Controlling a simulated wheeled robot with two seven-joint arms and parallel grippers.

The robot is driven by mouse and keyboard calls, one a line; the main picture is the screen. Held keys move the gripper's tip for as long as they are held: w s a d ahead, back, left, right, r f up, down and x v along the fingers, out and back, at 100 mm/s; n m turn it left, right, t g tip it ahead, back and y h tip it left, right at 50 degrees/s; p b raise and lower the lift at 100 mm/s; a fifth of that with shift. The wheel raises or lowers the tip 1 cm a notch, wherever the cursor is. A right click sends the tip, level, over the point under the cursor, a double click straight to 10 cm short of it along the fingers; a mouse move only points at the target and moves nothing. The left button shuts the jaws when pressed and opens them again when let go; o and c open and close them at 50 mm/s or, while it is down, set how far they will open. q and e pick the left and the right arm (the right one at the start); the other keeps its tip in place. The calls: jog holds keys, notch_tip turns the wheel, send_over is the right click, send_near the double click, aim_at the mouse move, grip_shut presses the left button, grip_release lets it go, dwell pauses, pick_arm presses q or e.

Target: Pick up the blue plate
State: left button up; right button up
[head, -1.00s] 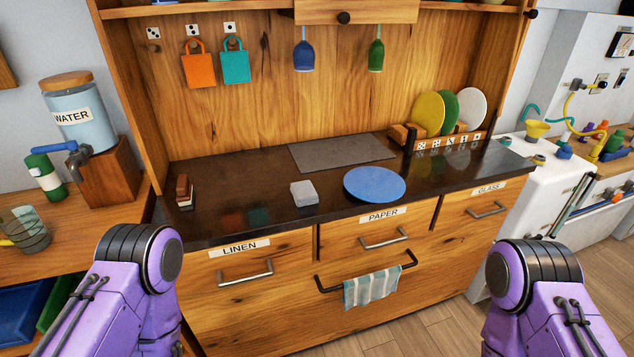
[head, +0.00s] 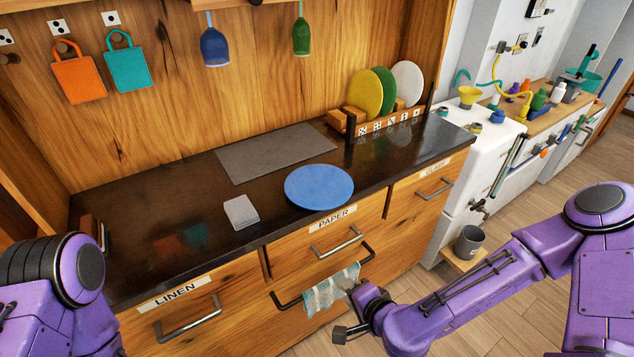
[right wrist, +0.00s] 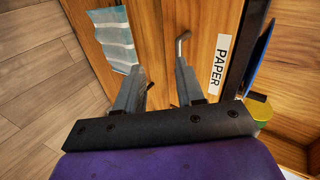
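The blue plate (head: 319,186) lies flat on the dark counter, close to its front edge and above the drawer labelled PAPER. Its edge (right wrist: 262,55) shows at the right of the right wrist view. My right gripper (head: 343,312) is below the counter top, in front of the drawers and beside the striped towel. In the right wrist view its two fingers (right wrist: 160,88) are spread apart with nothing between them. My left arm shows at the lower left of the head view, but its gripper is out of view.
A grey stack (head: 241,212) sits left of the plate, and a grey mat (head: 275,152) lies behind it. A rack holds a yellow plate (head: 365,93), a green plate (head: 384,90) and a white plate (head: 407,84). Drawer handles and a striped towel (head: 330,289) stick out in front.

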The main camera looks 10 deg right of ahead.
aim_at(337, 205)
jog(key=w+d+r+m+t, duration=0.35)
jog(key=w+r, duration=0.45)
jog(key=r, duration=0.3)
pick_arm(q)
notch_tip(337, 205, down, 11)
jog(key=b, duration=1)
jog(key=shift+w+r+b, duration=0.2)
jog(key=shift+w+b, duration=0.1)
jog(key=shift+b, duration=0.05)
pick_arm(e)
jog(key=shift+n+t+h, duration=0.3)
jog(key=shift+n+t, duration=0.05)
jog(key=shift+n, duration=0.1)
jog(key=x, duration=1)
jog(key=shift+d+r, duration=0.25)
jog(key=shift+d, duration=0.05)
pick_arm(q)
jog(key=shift+d, duration=0.1)
pick_arm(e)
grip_shut()
